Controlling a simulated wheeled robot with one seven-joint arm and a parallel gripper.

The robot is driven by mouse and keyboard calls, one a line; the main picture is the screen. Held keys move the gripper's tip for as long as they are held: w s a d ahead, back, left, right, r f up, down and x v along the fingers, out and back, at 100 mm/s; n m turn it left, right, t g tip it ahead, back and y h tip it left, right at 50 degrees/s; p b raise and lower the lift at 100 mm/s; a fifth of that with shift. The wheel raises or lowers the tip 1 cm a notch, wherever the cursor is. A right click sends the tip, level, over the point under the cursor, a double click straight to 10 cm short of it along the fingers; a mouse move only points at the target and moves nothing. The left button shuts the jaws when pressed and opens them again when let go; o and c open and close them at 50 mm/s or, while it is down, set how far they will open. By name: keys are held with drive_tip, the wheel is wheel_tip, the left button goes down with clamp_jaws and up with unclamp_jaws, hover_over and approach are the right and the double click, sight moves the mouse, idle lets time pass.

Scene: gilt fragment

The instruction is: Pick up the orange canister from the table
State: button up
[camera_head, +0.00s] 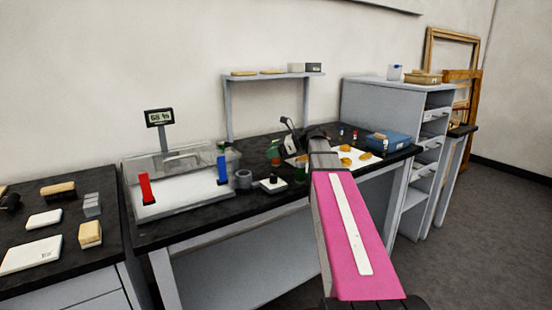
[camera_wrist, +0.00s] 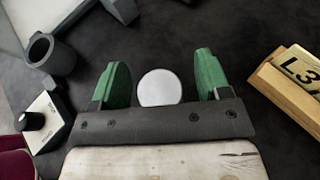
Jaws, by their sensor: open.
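My gripper (camera_wrist: 159,84) shows in the wrist view with its two green fingers apart, low over the dark tabletop. A round pale grey-white top (camera_wrist: 159,88) sits between the fingers, with a gap on each side. It may be the top of the canister, but no orange side shows, so I cannot tell for sure. In the head view my pink arm reaches over the black table (camera_head: 205,228) and hides part of the area around my gripper. I cannot make out an orange canister there.
In the wrist view a grey cup-like ring (camera_wrist: 40,48) and a knobbed box (camera_wrist: 38,122) stand left. In the head view, orange-yellow fragments (camera_head: 366,155) and a blue box (camera_head: 388,141) lie right of my arm.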

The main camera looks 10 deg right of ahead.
drive_tip(key=shift+a+f, duration=0.1)
drive_tip(key=shift+a, duration=0.1)
drive_tip(key=shift+c, duration=0.3)
drive_tip(key=c, duration=1)
